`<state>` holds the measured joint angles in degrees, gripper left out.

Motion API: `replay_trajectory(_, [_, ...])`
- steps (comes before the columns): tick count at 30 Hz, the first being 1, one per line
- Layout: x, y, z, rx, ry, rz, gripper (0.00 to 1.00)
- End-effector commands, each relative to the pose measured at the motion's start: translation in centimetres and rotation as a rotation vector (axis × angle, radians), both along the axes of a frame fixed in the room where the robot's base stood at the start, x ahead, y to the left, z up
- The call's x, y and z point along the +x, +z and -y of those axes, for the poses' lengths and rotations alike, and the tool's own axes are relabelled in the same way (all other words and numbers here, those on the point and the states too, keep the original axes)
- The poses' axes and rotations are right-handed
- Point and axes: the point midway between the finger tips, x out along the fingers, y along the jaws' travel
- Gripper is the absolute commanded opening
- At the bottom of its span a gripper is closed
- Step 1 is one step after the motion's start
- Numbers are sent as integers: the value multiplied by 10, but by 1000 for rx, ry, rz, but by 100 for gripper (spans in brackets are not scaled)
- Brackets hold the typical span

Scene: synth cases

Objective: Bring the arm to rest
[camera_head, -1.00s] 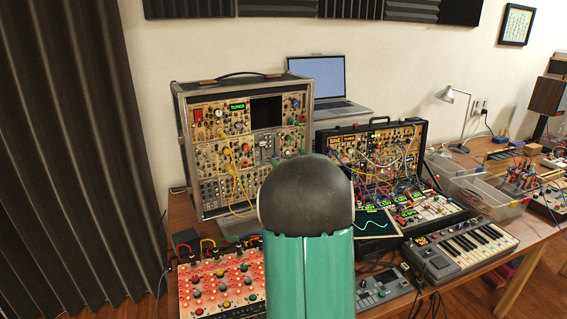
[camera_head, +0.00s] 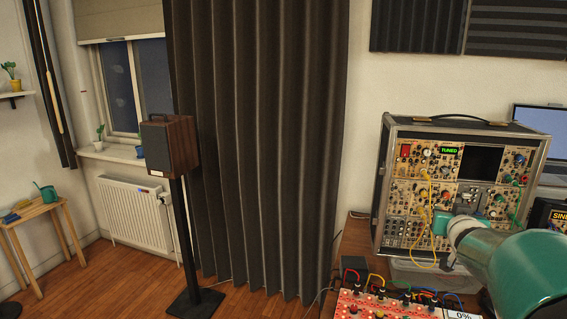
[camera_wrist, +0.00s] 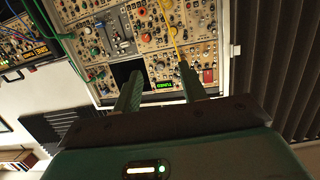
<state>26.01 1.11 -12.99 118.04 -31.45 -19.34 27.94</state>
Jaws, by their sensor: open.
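My green arm (camera_head: 535,262) reaches in from the lower right of the head view, in front of the upright synth case (camera_head: 375,215). In the wrist view, the two fingers of my gripper (camera_wrist: 160,78) stand apart with nothing between them. They point toward the case's panel (camera_wrist: 105,60), which appears turned upside down there. A yellow cable (camera_wrist: 172,32) hangs across the panel close to the right finger. I cannot tell whether the fingers touch the panel or cable.
A red panel with knobs and cables (camera_head: 385,306) lies on the wooden table (camera_head: 352,243) below my arm. A dark curtain (camera_head: 260,140), a speaker on a stand (camera_head: 168,145) and a small wooden table (camera_head: 35,211) stand left. The floor between them is open.

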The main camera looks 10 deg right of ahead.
Motion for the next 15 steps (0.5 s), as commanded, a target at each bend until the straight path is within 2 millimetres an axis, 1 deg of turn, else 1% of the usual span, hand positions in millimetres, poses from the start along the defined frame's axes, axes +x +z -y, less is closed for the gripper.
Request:
replay_trajectory(1, [-4, 5, -28, 19, 8, -31, 42])
replay_trajectory(2, [-8, 4, -42, 33, 9, -58, 42])
replay_trajectory(3, [-14, 3, -63, 51, 15, -95, 42])
replay_trajectory(5, [-25, -1, -93, 80, 29, -155, 42])
replay_trajectory(6, [-33, -4, -115, 96, 45, -197, 42])
replay_trajectory(8, [-48, -10, -146, 122, 71, -264, 42])
replay_trajectory(9, [-59, -15, -168, 138, 94, -309, 42])
replay_trajectory(11, [-78, -23, -199, 159, 134, -380, 42])
replay_trajectory(12, [-92, -28, -220, 171, 164, -429, 42])
replay_trajectory(14, [-115, -38, -250, 188, 213, -505, 42])
replay_trajectory(15, [-131, -44, -270, 196, 250, -556, 42])
